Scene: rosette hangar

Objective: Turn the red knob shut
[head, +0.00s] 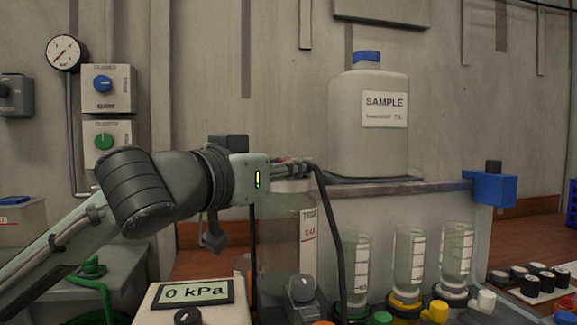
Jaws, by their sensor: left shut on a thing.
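My left gripper (296,168) reaches in from the left at the top of the clear trap bottle (285,235), level with its neck. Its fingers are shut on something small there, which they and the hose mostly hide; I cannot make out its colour. No red knob shows clearly. Only a sliver of an orange-red thing (322,323) shows at the bottom edge, cut off by the frame, in front of a grey knob (302,288). My right gripper is not in view.
A dark hose (335,230) hangs down beside the trap bottle. A gauge box (185,312) reading 0 kPa stands front left. A sample jug (368,115) stands on the grey housing (345,203). Several clear vessels (409,255) with coloured knobs stand right.

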